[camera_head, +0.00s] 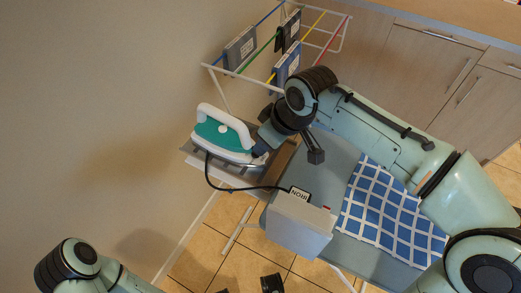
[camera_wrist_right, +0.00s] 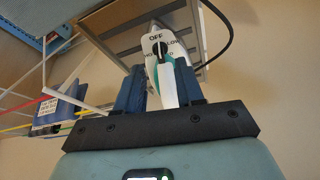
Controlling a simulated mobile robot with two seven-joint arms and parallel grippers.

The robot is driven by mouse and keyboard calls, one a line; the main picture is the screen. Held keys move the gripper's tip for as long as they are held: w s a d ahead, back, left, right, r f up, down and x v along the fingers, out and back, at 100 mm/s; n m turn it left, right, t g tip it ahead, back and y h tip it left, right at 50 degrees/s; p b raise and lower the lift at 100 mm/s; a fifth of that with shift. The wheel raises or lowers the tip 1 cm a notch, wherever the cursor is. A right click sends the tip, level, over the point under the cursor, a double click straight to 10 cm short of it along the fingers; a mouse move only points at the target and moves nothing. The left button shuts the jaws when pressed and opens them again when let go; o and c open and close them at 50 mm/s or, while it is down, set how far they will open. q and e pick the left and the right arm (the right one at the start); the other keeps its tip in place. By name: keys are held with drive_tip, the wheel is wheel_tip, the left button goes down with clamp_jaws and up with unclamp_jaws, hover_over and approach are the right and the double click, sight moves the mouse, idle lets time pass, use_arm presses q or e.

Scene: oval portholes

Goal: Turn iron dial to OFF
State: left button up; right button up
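The white and teal iron (camera_head: 224,136) rests on a grey plate at the left end of the ironing board. In the right wrist view, the iron's dial (camera_wrist_right: 160,48) faces the camera, with OFF printed at its top and LOW to its right. Its dark pointer looks roughly vertical, but its exact setting is too small to tell. My right gripper (camera_wrist_right: 160,66) is open, with its blue fingers on either side of the dial end and gaps showing. In the head view, its fingers (camera_head: 262,142) are at the iron's right end. Dark parts of my left gripper (camera_head: 247,288) show at the bottom edge.
A grey box labelled IRON (camera_head: 299,222) stands on the board, joined to the iron by a black cord (camera_head: 240,189). A blue checked cloth (camera_head: 390,215) lies to the right. A wire rack (camera_head: 334,39) with hanging cards is behind the iron. Cabinets (camera_head: 425,75) stand at the back right.

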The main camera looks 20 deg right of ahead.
sight(261, 158)
drive_tip(key=b+x, duration=0.1)
drive_tip(key=x, duration=0.4)
drive_tip(key=shift+w+f, duration=0.1)
drive_tip(key=shift+f, duration=0.15)
clamp_jaws()
